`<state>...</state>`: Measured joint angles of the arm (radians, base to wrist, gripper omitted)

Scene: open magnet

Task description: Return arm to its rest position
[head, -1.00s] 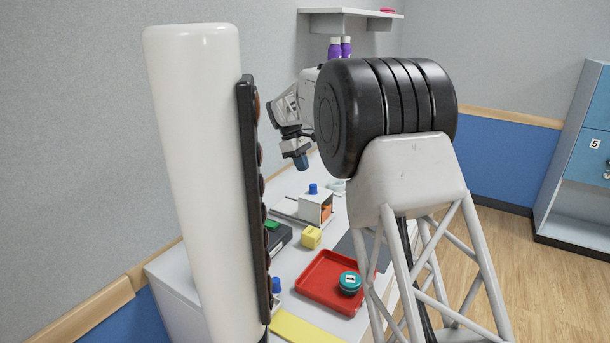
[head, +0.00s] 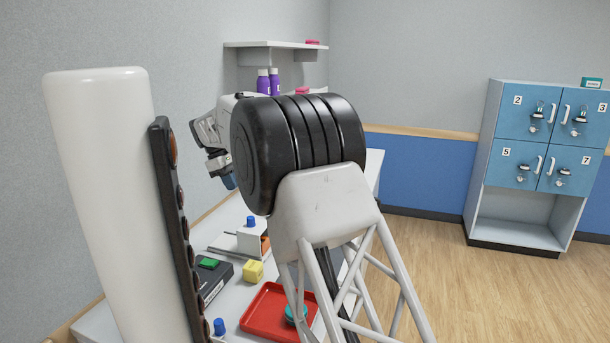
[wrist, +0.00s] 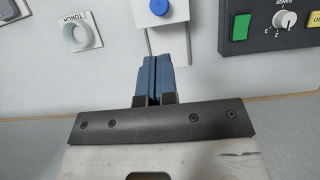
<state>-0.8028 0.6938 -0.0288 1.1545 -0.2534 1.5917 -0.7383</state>
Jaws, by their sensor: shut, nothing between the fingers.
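My gripper (head: 229,181) hangs above the back of the white table, partly hidden behind the black joint of my arm. In the wrist view its two blue fingers (wrist: 160,76) are pressed together with nothing between them. The fingers point toward a white box with a blue knob (wrist: 158,7). That blue knob also shows in the head view (head: 251,221), below my gripper and apart from it.
A dark control box (head: 212,277) with a green button, a yellow block (head: 253,271) and a red tray (head: 261,322) holding a teal round item stand on the table. A shelf (head: 275,45) is on the wall behind. Blue lockers (head: 528,125) stand at the right past open floor.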

